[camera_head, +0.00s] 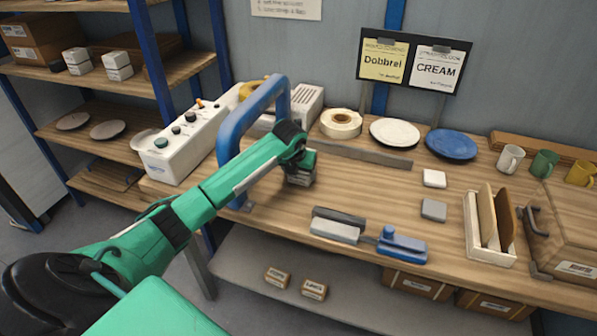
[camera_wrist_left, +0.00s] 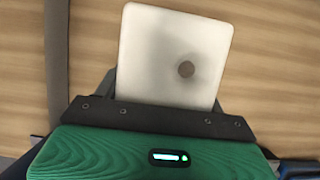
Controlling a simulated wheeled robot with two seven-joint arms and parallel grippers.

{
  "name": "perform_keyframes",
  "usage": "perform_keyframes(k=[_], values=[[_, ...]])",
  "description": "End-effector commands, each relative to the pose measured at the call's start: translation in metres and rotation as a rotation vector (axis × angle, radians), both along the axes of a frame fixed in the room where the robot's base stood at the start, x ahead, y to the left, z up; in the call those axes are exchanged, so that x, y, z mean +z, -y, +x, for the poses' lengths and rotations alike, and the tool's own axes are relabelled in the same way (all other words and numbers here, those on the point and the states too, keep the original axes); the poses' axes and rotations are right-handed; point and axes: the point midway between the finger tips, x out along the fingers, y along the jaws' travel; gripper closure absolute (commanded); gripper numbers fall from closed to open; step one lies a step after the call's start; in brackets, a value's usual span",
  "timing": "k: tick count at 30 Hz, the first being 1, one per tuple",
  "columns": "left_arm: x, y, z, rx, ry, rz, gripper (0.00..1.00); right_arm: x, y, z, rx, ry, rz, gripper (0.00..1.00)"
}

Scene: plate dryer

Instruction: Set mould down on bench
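A pale, squarish block with a round dark spot, which looks like the mould (camera_wrist_left: 172,50), fills the space between the fingers of my left gripper (camera_wrist_left: 165,95) in the left wrist view. In the head view the left gripper (camera_head: 300,174) points down over the wooden bench (camera_head: 270,205), just right of the blue arch. The block shows there only as a small pale and grey shape at the fingertips. I cannot tell whether it touches the bench. My right gripper is not in view.
A blue arched frame (camera_head: 232,135) stands close left of the gripper, with a white control box (camera_head: 180,142) beyond it. A grey metal strip (camera_head: 365,154) lies behind.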

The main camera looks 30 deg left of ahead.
Motion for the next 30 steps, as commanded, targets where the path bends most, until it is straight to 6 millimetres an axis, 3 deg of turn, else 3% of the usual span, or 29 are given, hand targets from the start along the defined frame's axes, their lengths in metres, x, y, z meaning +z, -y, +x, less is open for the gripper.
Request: perform_keyframes(k=[2, 14, 23, 30], values=[[0.0, 0.0, 0.0, 0.0, -0.001, 0.001, 0.13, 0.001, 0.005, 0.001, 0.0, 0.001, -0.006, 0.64], [0.007, 0.0, -0.001, 0.0, 0.002, 0.0, 0.13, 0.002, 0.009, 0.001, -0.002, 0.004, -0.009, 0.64], [0.06, 0.005, -0.023, -0.001, 0.005, 0.003, 0.13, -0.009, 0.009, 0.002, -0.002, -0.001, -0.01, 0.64], [0.1, 0.009, -0.039, -0.001, 0.003, 0.001, 0.13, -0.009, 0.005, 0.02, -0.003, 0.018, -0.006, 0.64]])
